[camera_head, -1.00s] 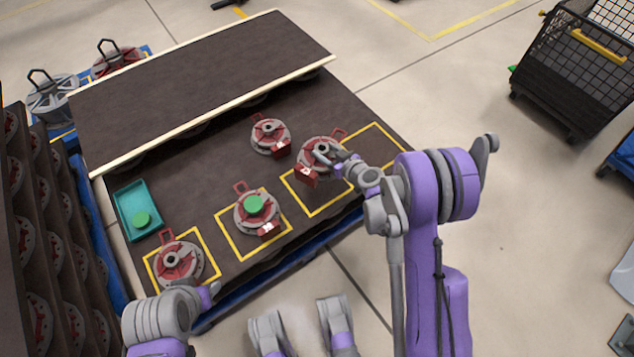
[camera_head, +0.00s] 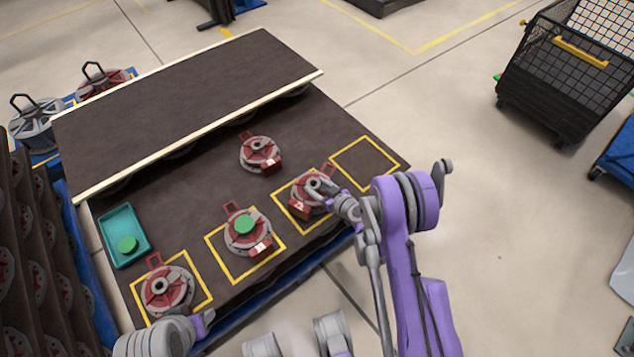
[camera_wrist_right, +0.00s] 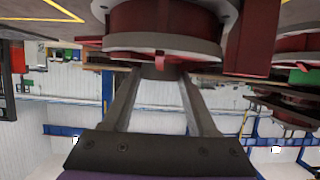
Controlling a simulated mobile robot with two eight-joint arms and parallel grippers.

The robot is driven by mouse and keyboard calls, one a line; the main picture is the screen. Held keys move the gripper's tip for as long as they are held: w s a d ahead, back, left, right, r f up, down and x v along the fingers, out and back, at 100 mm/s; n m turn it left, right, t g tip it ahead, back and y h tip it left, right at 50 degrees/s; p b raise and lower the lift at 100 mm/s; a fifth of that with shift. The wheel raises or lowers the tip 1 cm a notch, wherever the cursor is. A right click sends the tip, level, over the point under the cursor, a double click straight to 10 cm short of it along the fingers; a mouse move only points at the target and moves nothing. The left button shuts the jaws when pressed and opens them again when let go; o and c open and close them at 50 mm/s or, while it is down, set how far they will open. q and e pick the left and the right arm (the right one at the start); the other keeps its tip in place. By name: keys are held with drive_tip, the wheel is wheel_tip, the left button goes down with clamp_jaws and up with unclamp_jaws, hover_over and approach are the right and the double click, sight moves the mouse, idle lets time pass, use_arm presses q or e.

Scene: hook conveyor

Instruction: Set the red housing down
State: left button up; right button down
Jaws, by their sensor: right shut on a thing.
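The red housing (camera_head: 309,194) is a grey-rimmed round body with red parts, in the third yellow square (camera_head: 284,207) from the left. My right gripper (camera_head: 320,186) is shut on its central part. In the right wrist view both fingers (camera_wrist_right: 157,74) meet at the middle of the housing (camera_wrist_right: 160,20). I cannot tell whether its underside touches the table. My left gripper (camera_head: 205,320) is at the bottom left, near the leftmost housing (camera_head: 163,285); its jaws are too small and turned to read.
A green-capped housing (camera_head: 246,230) sits in the second square. Another housing (camera_head: 259,153) sits farther back, outside the squares. The far right yellow square (camera_head: 363,163) is empty. A teal tray (camera_head: 112,226) holds a green cap (camera_head: 128,245). A raised dark board (camera_head: 190,105) spans the back.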

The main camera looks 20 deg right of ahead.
drive_tip(key=shift+f, duration=0.65)
drive_tip(key=shift+f, duration=0.2)
drive_tip(key=shift+c, duration=0.9)
unclamp_jaws()
drive_tip(key=shift+r, duration=0.1)
